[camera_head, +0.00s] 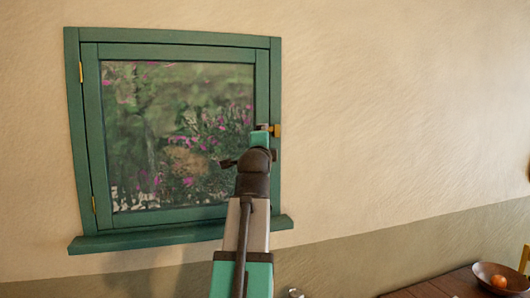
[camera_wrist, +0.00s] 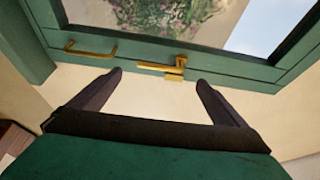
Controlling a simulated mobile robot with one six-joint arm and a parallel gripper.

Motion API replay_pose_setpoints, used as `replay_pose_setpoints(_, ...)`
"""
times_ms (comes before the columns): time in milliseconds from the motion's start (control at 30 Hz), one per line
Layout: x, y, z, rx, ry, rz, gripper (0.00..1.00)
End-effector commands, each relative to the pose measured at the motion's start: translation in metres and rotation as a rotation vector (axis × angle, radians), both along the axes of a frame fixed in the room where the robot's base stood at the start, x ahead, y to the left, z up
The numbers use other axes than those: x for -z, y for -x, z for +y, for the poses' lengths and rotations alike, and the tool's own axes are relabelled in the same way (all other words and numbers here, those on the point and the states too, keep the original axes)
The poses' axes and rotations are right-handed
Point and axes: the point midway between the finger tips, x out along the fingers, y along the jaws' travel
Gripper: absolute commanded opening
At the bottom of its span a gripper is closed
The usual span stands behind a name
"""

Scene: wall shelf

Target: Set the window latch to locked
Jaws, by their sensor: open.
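The green-framed window (camera_head: 91,130) is on the wall, and its sash looks closed in the frame. A brass latch (camera_wrist: 160,68) sits on the green frame in the wrist view. Its bar lies along the frame and ends at a small brass block; I cannot tell whether it is engaged. A bit of brass (camera_head: 277,130) shows at the window's right side in the head view. My gripper (camera_wrist: 159,80) is open and empty, its fingers apart on either side of the latch, short of it. In the head view my gripper (camera_head: 266,129) partly hides this area.
A brass pull handle (camera_wrist: 90,50) is on the frame left of the latch in the wrist view. A green sill (camera_head: 150,238) juts out below the window. A wooden table (camera_head: 440,287) with a bowl (camera_head: 512,283) stands at lower right. The wall right of the window is clear.

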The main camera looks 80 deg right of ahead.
Motion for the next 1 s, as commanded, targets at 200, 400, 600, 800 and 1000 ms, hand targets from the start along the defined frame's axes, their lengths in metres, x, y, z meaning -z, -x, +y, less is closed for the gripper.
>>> replay_pose_setpoints(200,0.002,0.005,0.028,0.000,0.001,0.000,0.96)
replay_pose_setpoints(400,0.001,0.008,0.041,0.000,0.000,0.000,0.96)
replay_pose_setpoints(600,0.001,0.008,0.043,0.000,-0.001,0.000,0.96)
replay_pose_setpoints(800,0.001,0.008,0.043,0.000,-0.001,0.000,0.96)
replay_pose_setpoints(1000,0.001,0.008,0.043,0.000,-0.002,0.000,0.96)
